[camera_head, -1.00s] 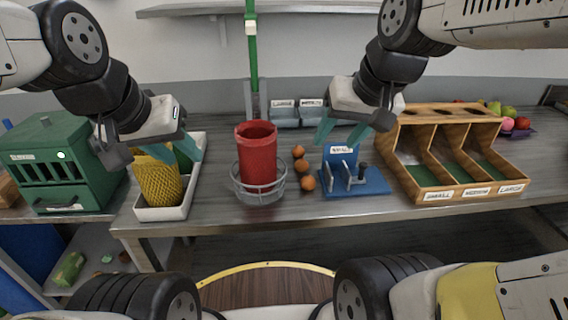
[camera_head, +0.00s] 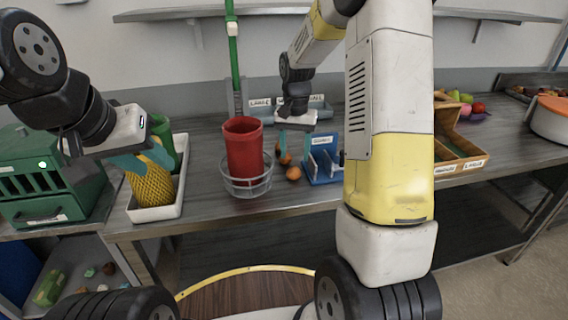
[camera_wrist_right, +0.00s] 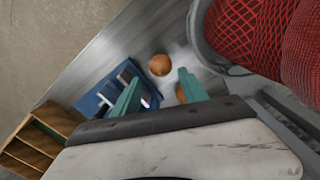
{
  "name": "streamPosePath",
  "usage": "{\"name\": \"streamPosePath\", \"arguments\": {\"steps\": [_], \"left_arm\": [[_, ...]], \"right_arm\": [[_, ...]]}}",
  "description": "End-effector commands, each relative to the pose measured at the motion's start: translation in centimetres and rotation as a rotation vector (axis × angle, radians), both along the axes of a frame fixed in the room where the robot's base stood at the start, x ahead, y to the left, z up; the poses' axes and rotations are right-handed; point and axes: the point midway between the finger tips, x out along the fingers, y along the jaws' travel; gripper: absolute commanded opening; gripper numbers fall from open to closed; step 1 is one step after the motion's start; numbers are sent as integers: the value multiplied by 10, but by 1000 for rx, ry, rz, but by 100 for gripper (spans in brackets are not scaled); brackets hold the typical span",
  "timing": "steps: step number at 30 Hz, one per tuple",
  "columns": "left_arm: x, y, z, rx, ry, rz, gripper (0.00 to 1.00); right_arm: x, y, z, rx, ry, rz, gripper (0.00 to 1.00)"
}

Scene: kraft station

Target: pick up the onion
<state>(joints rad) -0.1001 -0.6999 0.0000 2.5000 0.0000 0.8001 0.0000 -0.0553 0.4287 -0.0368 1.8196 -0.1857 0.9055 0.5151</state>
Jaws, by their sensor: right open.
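The onions are small orange-brown balls on the grey table between the red net cylinder (camera_head: 244,150) and the blue stand (camera_head: 324,160). The front onion (camera_head: 293,173) is in plain view; another (camera_head: 284,158) sits behind it, partly hidden by my right gripper. In the right wrist view, one onion (camera_wrist_right: 160,65) lies beyond and between my fingertips, and another (camera_wrist_right: 181,94) is mostly hidden by a finger. My right gripper (camera_wrist_right: 157,77) is open and empty above them. My left gripper (camera_head: 143,157) is at the yellow net (camera_head: 155,184); its grip is unclear.
The red net stands in a wire ring (camera_head: 246,187) just left of the onions. The blue stand is close on their right. A wooden sorting box (camera_head: 462,165) is partly hidden by my right arm. A white tray (camera_head: 157,212) holds the yellow net and a green one.

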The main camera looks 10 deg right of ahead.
Motion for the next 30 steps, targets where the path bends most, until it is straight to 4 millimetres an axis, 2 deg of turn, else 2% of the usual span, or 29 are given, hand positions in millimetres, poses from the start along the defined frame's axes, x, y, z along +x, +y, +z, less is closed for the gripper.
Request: {"name": "streamPosePath", "arguments": {"steps": [13,17,23,30], "left_arm": [[0,0,0,0,0,0,36],[0,0,0,0,0,0,36],[0,0,0,0,0,0,36],[0,0,0,0,0,0,36]], "right_arm": [[0,1,-60,1,3,0,51],[0,1,-67,0,1,1,51],[0,1,-67,1,0,1,51],[0,1,-67,1,0,2,4]]}}
